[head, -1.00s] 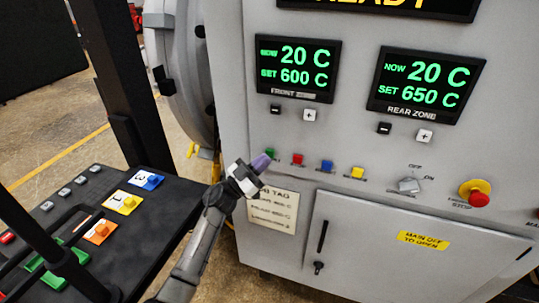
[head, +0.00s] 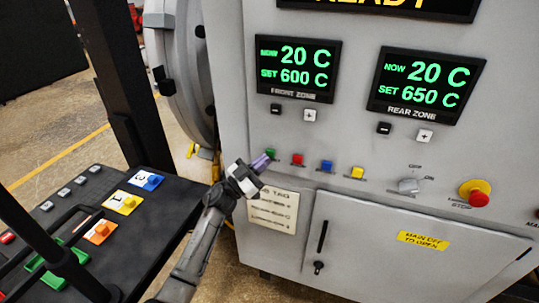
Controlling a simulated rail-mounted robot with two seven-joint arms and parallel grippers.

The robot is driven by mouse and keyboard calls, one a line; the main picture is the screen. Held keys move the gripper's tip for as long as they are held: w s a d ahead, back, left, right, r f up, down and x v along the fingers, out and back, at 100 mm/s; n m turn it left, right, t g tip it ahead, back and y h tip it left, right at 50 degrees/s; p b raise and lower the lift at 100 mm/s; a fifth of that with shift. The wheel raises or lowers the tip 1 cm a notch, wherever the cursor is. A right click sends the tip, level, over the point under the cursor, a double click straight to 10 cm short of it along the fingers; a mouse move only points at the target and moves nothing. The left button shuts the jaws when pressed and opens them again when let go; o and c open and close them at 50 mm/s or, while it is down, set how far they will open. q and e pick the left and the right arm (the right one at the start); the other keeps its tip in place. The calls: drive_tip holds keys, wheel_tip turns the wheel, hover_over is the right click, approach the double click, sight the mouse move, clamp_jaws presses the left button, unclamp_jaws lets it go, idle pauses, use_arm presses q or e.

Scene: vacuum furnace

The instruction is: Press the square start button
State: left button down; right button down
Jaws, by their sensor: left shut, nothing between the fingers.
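My right gripper is not in view.
A red emergency stop (head: 479,199) and a rotary switch (head: 408,186) sit farther right. Displays (head: 295,69) are above the buttons, and a job tag (head: 272,210) is below. A black console (head: 150,215) with coloured blocks stands at the left.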

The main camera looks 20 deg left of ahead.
use_arm(q)
drive_tip(key=shift+w, duration=0.45)
idle(0.5)
drive_tip(key=shift+w+b, duration=0.4)
drive_tip(key=shift+b, duration=0.1)
idle(0.5)
idle(0.5)
drive_tip(key=shift+s+p, duration=0.85)
drive_tip(key=shift+p, duration=0.35)
